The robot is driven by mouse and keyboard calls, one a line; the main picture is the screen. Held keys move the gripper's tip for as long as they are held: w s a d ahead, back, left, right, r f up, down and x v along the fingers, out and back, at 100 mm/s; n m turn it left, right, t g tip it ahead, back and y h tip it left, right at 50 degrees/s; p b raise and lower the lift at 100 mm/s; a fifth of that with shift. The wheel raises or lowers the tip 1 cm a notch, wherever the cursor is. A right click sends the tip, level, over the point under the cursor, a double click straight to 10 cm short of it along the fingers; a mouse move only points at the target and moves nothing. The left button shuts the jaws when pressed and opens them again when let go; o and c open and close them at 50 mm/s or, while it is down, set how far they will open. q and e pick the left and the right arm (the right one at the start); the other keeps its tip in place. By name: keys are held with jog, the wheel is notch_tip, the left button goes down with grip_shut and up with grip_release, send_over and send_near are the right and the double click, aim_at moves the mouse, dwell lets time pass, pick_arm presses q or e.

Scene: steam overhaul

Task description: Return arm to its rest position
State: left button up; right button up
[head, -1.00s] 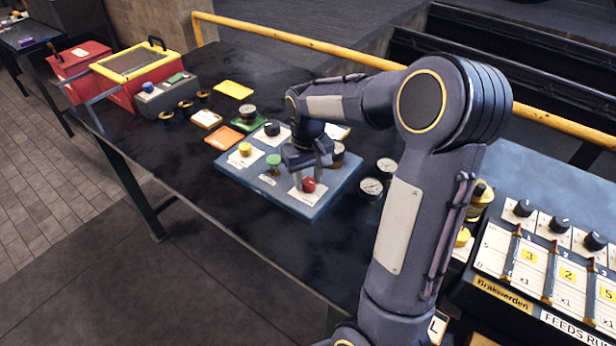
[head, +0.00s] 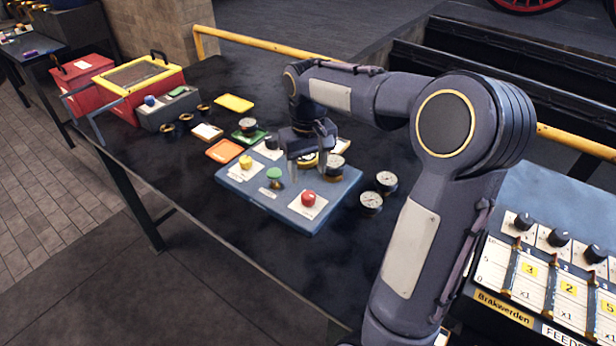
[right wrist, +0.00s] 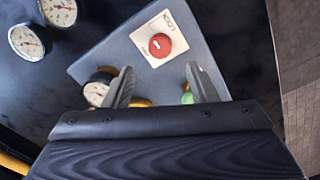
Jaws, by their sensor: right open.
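My right arm reaches in from the right of the head view. Its gripper (head: 309,166) is open and empty above the back part of a blue-grey panel (head: 240,184). The panel carries a red knob (head: 309,198), a green knob (head: 274,173) and a yellow knob (head: 245,162). The red knob stands clear in front of the gripper. In the right wrist view the open fingers (right wrist: 160,82) point toward the panel, and the red knob (right wrist: 160,45) lies beyond them, apart from both. My left gripper is not in view.
Two loose gauges (head: 386,181) lie right of the panel on the dark table (head: 200,235). A slider console (head: 540,270) stands at the right. A red box with a yellow rim (head: 140,80) stands at the back left. A yellow rail (head: 270,49) runs behind.

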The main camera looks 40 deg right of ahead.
jog(key=shift+r, duration=0.15)
dwell(0.4)
jog(key=shift+s+a+r, duration=0.1)
jog(key=shift+s+a, duration=0.1)
jog(key=shift+s, duration=0.1)
jog(key=s+a+f+t+y, duration=0.2)
jog(key=s+a+t, duration=0.3)
jog(key=s+a, duration=0.9)
jog(key=s+y, duration=0.1)
jog(key=s, duration=0.3)
jog(key=shift+a+n+t+y, duration=0.3)
jog(key=shift+a+n+y, duration=0.05)
jog(key=shift+n+y, duration=0.05)
jog(key=shift+s, duration=0.1)
